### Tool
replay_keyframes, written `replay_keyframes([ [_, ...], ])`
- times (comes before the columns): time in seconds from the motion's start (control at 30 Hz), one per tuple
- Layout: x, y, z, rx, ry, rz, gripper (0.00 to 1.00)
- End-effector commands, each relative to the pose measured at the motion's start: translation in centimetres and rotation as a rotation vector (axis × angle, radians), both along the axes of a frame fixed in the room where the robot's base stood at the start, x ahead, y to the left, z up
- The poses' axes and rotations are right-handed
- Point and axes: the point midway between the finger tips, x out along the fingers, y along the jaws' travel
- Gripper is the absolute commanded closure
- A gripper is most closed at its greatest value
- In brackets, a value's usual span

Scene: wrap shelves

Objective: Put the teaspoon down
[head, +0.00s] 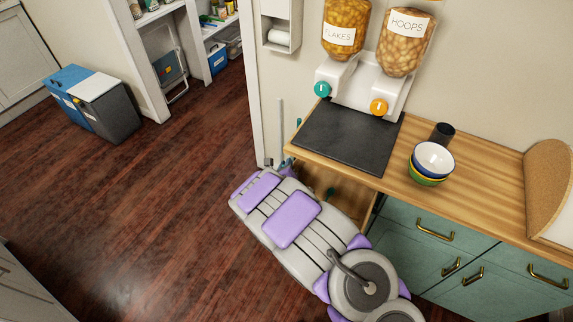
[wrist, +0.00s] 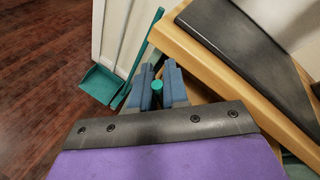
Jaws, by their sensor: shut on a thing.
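My gripper (wrist: 159,80) shows in the wrist view as two blue-grey fingers just beyond the dark edge of my wrist. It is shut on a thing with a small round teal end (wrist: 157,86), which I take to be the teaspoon. Its bowl and the rest of it are hidden. My gripper is beside the left end of the wooden counter (head: 470,197), which also shows in the wrist view (wrist: 205,67).
A dark mat (head: 347,138) lies on the counter under a cereal dispenser (head: 365,84). Stacked bowls (head: 432,163) and a dark cup (head: 443,133) stand to its right. Bare counter lies between mat and bowls. A teal dustpan (wrist: 100,84) and brush handle (wrist: 143,58) are near the wall.

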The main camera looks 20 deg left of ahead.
Motion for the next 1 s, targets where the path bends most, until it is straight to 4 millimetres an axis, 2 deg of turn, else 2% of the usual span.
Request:
replay_keyframes([
  [0.07,0.0,0.0,0.0,0.001,0.0,0.0,1.0],
  [0.1,0.0,-0.1,0.0,0.001,0.0,0.0,0.85],
  [0.37,0.0,-0.2,0.1,0.003,0.0,0.0,0.6],
  [0.67,0.0,-0.1,0.1,0.002,0.0,0.0,0.6],
  [0.93,0.0,0.0,1.4,0.004,-0.001,0.0,0.6],
  [1.0,-0.6,-0.1,1.7,0.0,-0.001,0.002,0.6],
])
